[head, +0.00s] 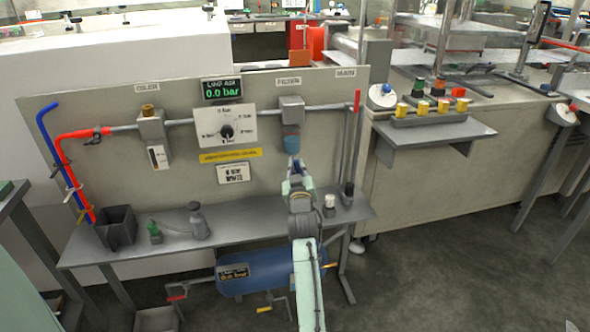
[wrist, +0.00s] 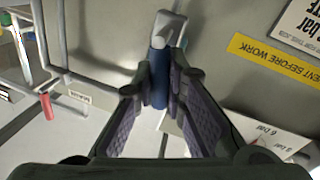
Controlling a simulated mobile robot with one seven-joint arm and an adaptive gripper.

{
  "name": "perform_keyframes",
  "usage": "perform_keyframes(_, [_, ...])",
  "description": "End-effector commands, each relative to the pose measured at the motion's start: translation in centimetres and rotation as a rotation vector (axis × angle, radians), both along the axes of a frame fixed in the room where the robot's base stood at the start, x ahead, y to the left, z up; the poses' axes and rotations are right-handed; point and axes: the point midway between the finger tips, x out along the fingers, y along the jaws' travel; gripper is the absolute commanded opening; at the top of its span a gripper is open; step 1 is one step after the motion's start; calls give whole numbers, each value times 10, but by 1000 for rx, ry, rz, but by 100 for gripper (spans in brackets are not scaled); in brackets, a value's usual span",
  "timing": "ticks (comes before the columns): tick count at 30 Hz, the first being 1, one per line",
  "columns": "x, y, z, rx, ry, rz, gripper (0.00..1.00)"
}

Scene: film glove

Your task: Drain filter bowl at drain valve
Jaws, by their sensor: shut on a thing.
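The filter unit (head: 291,110) is a grey block on the panel's pipe, with a blue filter bowl (head: 291,144) hanging under it. My gripper (head: 295,165) reaches up to the bowl's lower end from the front. A light grey fitting (wrist: 168,25), perhaps the drain valve, sticks out past the fingertips at the bowl's end. Its exact setting cannot be told. The fingers hide part of the bowl.
A display (head: 222,90) reads 0.0 bar above a dial plate (head: 225,125). A yellow label (head: 231,155) is beside the bowl. The bench (head: 255,220) carries a bin (head: 116,226) and small bottles; a blue tank (head: 260,275) sits below.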

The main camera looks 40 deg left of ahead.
Motion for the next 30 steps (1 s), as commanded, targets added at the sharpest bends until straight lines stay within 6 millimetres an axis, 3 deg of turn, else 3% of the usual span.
perform_keyframes(12, [6, -5, 1, 135, 159, 0, 0])
perform_keyframes(30, [7, -6, 1, 158, 184, 0, 0])
